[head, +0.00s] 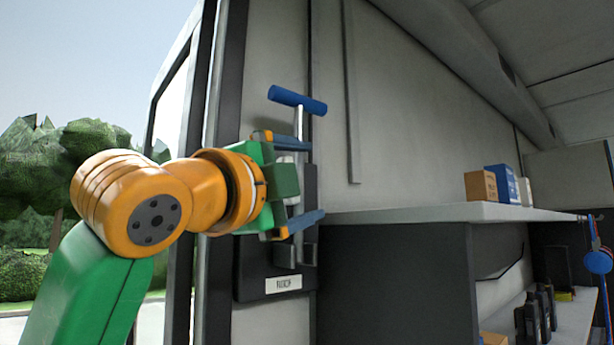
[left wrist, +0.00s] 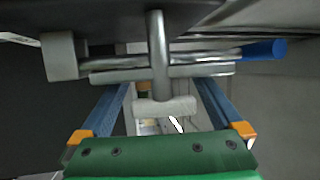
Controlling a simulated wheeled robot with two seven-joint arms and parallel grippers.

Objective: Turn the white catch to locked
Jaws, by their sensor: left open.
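My left gripper (head: 309,180) is open at the dark panel on the wall, its fingers one above the other. In the left wrist view, a pale T-shaped piece (left wrist: 165,107), likely the white catch, sits on a metal stem between the two blue fingers, with gaps on both sides. In the head view the gripper mostly hides this piece. A rod with a blue T-handle (head: 297,100) rises above the gripper; its blue end also shows in the left wrist view (left wrist: 265,50). The locked position cannot be made out. My right gripper is not in view.
A dark backing plate (head: 250,265) carries a small white label (head: 283,284), too small to read surely. A grey shelf (head: 420,213) stands close to the right of the gripper, with boxes (head: 500,184) on it. The open doorway is at the left.

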